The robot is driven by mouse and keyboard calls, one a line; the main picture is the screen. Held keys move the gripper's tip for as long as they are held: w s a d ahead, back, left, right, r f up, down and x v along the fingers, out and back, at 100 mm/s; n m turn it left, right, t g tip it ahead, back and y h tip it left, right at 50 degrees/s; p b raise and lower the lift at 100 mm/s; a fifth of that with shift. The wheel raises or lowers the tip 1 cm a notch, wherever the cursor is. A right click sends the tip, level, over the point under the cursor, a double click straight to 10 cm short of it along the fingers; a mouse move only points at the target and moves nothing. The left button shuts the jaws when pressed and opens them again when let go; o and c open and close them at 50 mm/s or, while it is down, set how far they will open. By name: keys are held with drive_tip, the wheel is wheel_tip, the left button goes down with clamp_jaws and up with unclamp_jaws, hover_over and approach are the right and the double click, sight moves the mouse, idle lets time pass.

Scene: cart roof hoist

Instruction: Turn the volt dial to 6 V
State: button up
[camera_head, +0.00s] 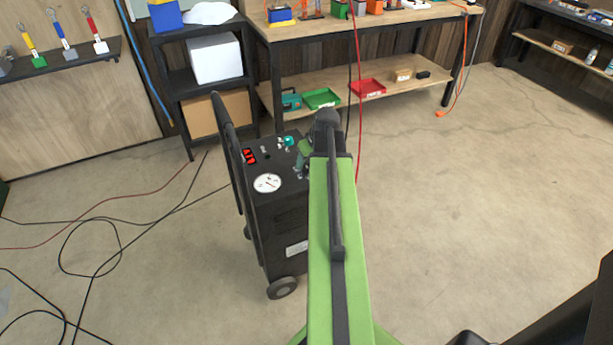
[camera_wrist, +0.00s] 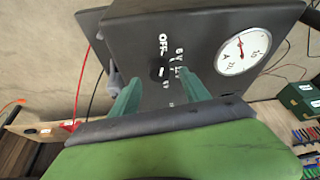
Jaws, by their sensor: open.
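The black cart (camera_head: 282,225) stands upright at the centre of the head view, with its control panel on top. In the wrist view the panel (camera_wrist: 205,25) has white labels reading OFF and 6 V, with other marks too small to read. The volt dial (camera_wrist: 157,73) appears as a small dark knob with a pale mark beside these labels; its setting is unclear. My gripper (camera_wrist: 159,79) is open, with one green fingertip on each side of the dial; contact cannot be told. In the head view my gripper (camera_head: 303,156) is at the panel's right side, partly hidden by my arm.
A white round gauge (camera_head: 267,183) sits on the panel and shows in the wrist view (camera_wrist: 243,50). The cart's handle (camera_head: 230,130) rises at left. A workbench (camera_head: 365,20) stands behind; floor at right is clear.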

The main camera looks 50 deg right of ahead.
sight(306, 167)
drive_tip(key=b+x, duration=0.1)
drive_tip(key=x, duration=0.2)
drive_tip(key=shift+s, duration=0.1)
drive_tip(key=shift+r, duration=0.2)
clamp_jaws()
drive_tip(key=m+h, duration=0.1)
drive_tip(key=m, duration=0.1)
drive_tip(key=m+g, duration=0.1)
drive_tip(key=m, duration=0.2)
drive_tip(key=shift+a+h, duration=0.2)
drive_tip(key=shift+h, duration=0.2)
drive_tip(key=shift+w+m+g+h, duration=0.15)
drive_tip(key=shift+m+g+h, duration=0.15)
drive_tip(key=shift+m, duration=0.85)
drive_tip(key=shift+w+m+g+h, duration=0.2)
drive_tip(key=shift+m+g, duration=0.2)
drive_tip(key=shift+m, duration=0.75)
